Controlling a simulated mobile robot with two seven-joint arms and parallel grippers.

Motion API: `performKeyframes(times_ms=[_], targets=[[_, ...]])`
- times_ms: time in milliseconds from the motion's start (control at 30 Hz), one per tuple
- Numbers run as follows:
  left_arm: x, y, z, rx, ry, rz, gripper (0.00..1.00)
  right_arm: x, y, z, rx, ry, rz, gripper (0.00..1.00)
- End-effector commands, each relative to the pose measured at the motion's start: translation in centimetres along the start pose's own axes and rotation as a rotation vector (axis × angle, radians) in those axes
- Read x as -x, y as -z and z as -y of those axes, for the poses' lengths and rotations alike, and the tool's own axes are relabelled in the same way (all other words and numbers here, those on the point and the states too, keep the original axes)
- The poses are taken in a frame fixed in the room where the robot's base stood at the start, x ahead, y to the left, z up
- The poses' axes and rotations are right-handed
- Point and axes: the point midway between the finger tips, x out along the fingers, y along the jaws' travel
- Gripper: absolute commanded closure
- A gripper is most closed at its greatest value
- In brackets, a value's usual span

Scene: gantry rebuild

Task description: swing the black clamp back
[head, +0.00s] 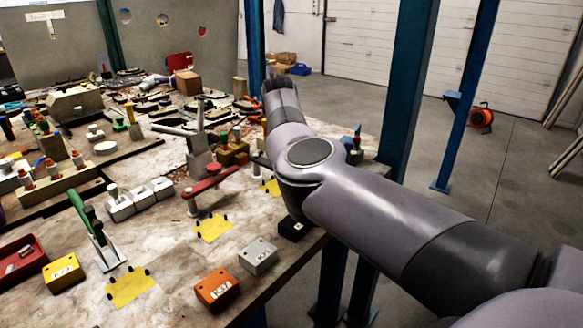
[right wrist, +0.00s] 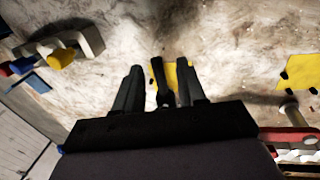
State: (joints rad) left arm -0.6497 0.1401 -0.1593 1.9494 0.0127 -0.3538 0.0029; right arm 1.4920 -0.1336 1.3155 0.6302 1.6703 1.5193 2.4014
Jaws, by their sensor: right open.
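My right gripper (right wrist: 160,88) is open in the right wrist view, its two dark fingers apart above the table. A slim black bar, apparently the handle of the black clamp (right wrist: 159,78), stands between the fingers, with a gap showing on each side. A yellow plate (right wrist: 171,70) lies on the table just beyond it. In the head view my right arm covers most of this spot, so the gripper and most of the black clamp are hidden there. My left gripper is not in view.
A red-handled clamp (head: 208,186) stands left of my right arm; a green-handled clamp (head: 88,218) is further left. A grey block (head: 258,256) and an orange block (head: 217,289) sit near the table's front edge. Tools and parts crowd the back.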

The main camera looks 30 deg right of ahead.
Motion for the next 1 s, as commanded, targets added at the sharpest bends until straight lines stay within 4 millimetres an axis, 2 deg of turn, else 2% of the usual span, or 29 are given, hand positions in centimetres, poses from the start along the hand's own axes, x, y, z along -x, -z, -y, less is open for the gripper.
performKeyframes(times_ms=[300,433,600,1000], targets=[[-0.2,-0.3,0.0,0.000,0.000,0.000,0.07,4.9,0.1,0.0,-0.001,-0.002,-0.005,0.60],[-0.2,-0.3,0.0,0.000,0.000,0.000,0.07,6.4,0.1,0.0,-0.001,-0.001,-0.003,0.60],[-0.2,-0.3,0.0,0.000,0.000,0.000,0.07,7.0,0.0,0.0,0.000,0.000,-0.001,0.60],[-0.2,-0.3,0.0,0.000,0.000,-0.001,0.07,7.0,0.0,0.0,0.000,0.000,-0.001,0.60]])
